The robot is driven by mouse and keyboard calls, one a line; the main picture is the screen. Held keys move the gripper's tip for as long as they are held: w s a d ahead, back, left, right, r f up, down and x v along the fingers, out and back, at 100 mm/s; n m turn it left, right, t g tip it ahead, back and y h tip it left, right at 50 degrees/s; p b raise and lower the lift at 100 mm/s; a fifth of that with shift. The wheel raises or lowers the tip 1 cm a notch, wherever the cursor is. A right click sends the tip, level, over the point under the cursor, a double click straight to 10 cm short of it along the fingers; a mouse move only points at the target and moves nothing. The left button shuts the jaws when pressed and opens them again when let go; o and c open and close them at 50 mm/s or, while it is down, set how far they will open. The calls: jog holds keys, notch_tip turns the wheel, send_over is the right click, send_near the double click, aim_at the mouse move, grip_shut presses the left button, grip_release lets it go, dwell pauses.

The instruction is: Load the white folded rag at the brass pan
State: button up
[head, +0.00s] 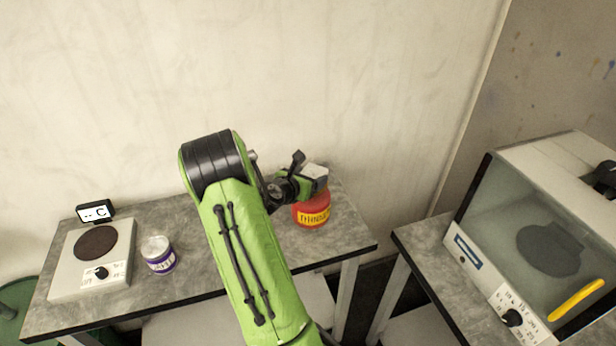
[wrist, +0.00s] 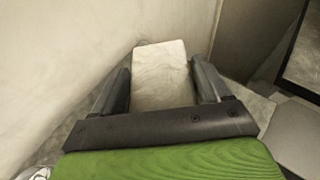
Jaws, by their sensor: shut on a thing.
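The white folded rag (wrist: 162,85) is between the two dark fingers of my gripper (wrist: 161,68) in the wrist view, and my gripper is shut on it. In the head view the pale rag (head: 315,171) shows at the end of my gripper (head: 309,177), just above a red can (head: 312,212) with a yellow label that seems to read THINNER. I cannot make out a brass pan; the top of the can is hidden behind the gripper and rag.
The grey table (head: 190,215) also holds a hotplate (head: 62,275) with a dark disc, a small display (head: 95,211) and a purple-banded jar (head: 159,256). A glass-fronted booth (head: 545,240) with a yellow handle (head: 577,299) stands right, across a gap. A wall (head: 330,70) rises behind.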

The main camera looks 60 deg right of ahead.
jog(key=shift+f+b, duration=0.6)
jog(key=shift+f, duration=0.45)
dwell(1.4)
dwell(0.5)
notch_tip(320, 180, up, 7)
jog(key=p, duration=0.7)
jog(key=shift+r+p, duration=0.2)
jog(key=shift+p, duration=0.1)
jog(key=shift+f, duration=0.1)
